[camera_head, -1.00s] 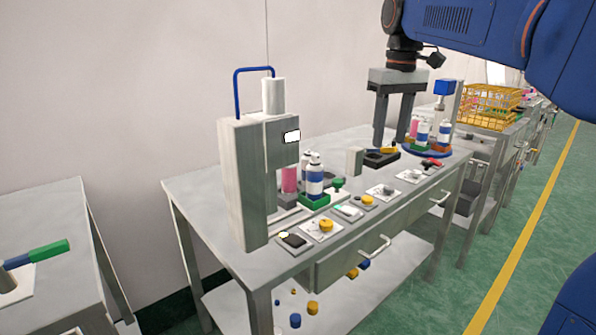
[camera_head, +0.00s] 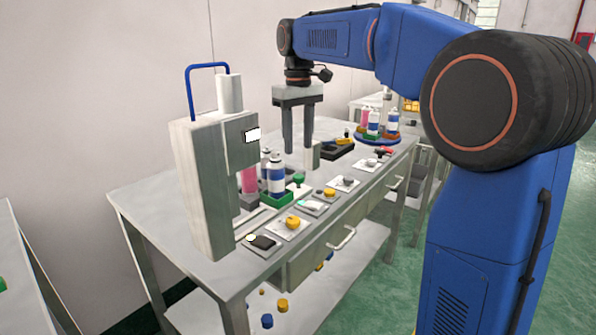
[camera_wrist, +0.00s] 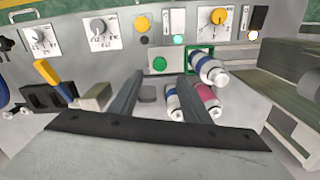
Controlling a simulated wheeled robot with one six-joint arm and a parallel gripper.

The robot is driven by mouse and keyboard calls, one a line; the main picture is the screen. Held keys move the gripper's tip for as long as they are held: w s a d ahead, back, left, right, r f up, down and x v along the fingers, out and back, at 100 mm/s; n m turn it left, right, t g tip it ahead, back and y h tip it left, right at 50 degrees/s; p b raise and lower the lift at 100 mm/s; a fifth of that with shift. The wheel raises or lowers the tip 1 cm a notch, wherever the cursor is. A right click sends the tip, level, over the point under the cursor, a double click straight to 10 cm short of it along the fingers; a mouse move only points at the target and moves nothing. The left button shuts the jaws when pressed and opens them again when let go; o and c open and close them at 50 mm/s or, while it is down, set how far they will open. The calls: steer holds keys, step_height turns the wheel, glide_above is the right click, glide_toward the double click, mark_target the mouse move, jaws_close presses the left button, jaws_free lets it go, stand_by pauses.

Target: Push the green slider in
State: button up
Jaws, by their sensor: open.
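The green slider appears to be the square green holder (camera_head: 284,200) at the foot of the press (camera_head: 205,185). A white can with a blue band (camera_head: 277,178) stands in it. The wrist view shows the green holder (camera_wrist: 190,52) ahead, right of my fingers. A round green knob (camera_head: 298,179) sits beside it and shows in the wrist view (camera_wrist: 159,64) ahead of the gap between my fingers. My gripper (camera_head: 298,150) is open and empty, fingers down, above the table beside the holder. Whether a finger touches anything cannot be told.
A pink can (camera_head: 248,181) and another can stand by the press. A pale block (camera_head: 313,156) is close to my fingers. Dial panels (camera_head: 288,226) line the table's front edge. A blue turntable (camera_head: 377,138) with cans stands at the far end.

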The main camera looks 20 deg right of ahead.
mark_target(298, 176)
step_height(298, 176, down, 9)
steer(key=shift+f, duration=0.1)
stand_by(0.3)
steer(key=shift+s, duration=0.1)
jaws_close()
